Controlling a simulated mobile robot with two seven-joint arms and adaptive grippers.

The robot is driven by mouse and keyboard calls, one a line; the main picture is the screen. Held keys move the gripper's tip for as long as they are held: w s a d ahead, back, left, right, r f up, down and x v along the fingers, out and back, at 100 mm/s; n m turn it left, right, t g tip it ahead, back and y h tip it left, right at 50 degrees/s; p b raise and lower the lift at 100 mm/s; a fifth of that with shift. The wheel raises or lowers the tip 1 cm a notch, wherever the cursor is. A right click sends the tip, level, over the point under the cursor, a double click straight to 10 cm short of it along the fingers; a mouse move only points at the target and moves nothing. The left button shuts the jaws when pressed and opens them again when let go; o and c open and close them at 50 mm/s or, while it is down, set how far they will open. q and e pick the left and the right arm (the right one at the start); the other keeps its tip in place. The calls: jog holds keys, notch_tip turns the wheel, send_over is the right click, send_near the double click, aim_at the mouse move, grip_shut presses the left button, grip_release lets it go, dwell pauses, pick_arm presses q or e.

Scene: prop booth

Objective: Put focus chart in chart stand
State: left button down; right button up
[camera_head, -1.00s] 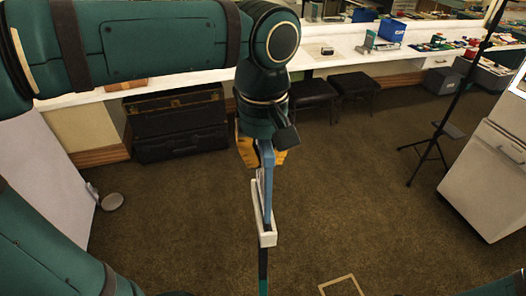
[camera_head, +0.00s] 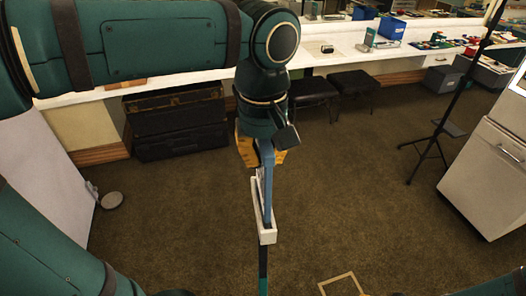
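My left arm comes in from the left, and its gripper (camera_head: 264,158) points down at the middle of the view. Its yellow fingers show on both sides of a thin blue-grey panel, the focus chart (camera_head: 267,185), seen nearly edge-on. The fingers appear closed on the chart's upper part; the contact is partly hidden. The chart stands upright, its lower part within the outline of the white slotted holder of the chart stand (camera_head: 267,237). I cannot tell how deep it sits. A dark pole with a teal part runs below the holder. My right gripper is not in view.
A long white counter (camera_head: 330,58) with props runs along the back, with dark cases (camera_head: 180,125) and black stools (camera_head: 352,82) below. A black tripod stand (camera_head: 432,140) and a pale cabinet (camera_head: 490,175) stand at right. Brown carpet around the stand is mostly clear.

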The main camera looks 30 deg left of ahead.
pick_arm(q)
jog(key=shift+f+b, duration=0.5)
jog(key=shift+f, duration=0.45)
jog(key=shift+f+b, duration=0.65)
jog(key=shift+f, duration=0.05)
jog(key=c, duration=1.1)
grip_release()
jog(key=shift+o, duration=0.2)
